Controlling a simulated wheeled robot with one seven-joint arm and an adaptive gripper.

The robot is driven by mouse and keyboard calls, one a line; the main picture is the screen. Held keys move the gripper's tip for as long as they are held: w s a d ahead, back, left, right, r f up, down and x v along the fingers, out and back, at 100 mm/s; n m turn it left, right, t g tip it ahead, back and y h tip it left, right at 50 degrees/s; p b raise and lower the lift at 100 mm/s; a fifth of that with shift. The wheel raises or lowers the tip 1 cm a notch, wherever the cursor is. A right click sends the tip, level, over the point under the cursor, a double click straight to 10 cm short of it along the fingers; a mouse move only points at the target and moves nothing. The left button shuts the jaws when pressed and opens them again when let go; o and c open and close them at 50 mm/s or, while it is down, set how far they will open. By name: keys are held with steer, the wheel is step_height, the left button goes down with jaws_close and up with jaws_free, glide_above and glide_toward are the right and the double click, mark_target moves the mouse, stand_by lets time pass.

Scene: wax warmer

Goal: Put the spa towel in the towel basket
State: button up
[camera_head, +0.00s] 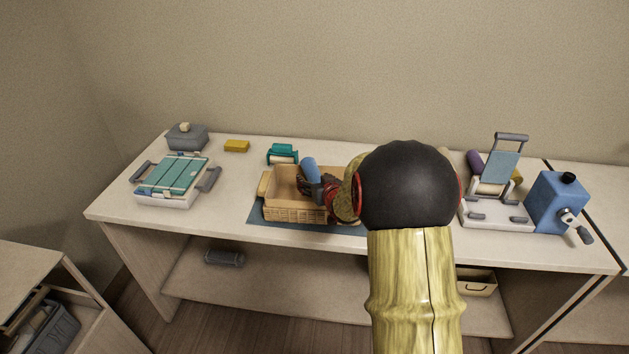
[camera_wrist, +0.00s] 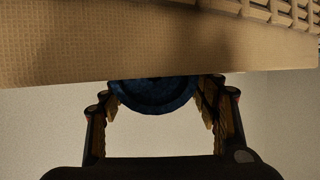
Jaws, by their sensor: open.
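The towel basket (camera_head: 290,214) is a tan woven box on a dark blue-grey mat, near the middle of the counter. A rolled blue towel (camera_head: 310,168), which I take for the spa towel, stands tilted at the basket, its upper end above the rim. My gripper (camera_head: 318,188) is open at the basket, close to the roll; the arm hides the basket's right part. In the wrist view the basket wall (camera_wrist: 130,40) fills the top. The roll's round blue end (camera_wrist: 155,95) shows between the parted fingers (camera_wrist: 160,103). Contact cannot be told.
A teal-lidded tray (camera_head: 172,175), a grey box (camera_head: 187,136), a yellow block (camera_head: 236,146) and a teal item (camera_head: 283,153) stand on the left and behind. A white device (camera_head: 495,215) and a blue crank box (camera_head: 556,200) stand right. The front-left counter is clear.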

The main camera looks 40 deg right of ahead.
steer(key=shift+f, duration=0.15)
steer(key=p+v, duration=0.2)
steer(key=v, duration=0.5)
steer(key=shift+s+a, duration=0.15)
steer(key=shift+s, duration=0.1)
steer(key=s+a+r+n+g+y, duration=0.1)
steer(key=s+a+r+g, duration=0.1)
steer(key=a+r, duration=0.45)
steer(key=s+a+r+n+g, duration=0.1)
steer(key=s+a+r, duration=0.25)
steer(key=a, duration=0.65)
steer(key=s+a+r+n+g+y, duration=0.2)
steer(key=s+a+g+y, duration=0.1)
steer(key=s+a, duration=1.4)
steer(key=shift+s+a+n+g+y, duration=0.25)
steer(key=shift+s+n+g+y, duration=0.15)
steer(key=shift+s+y, duration=0.3)
steer(key=shift+o, duration=0.5)
steer(key=shift+r, duration=0.1)
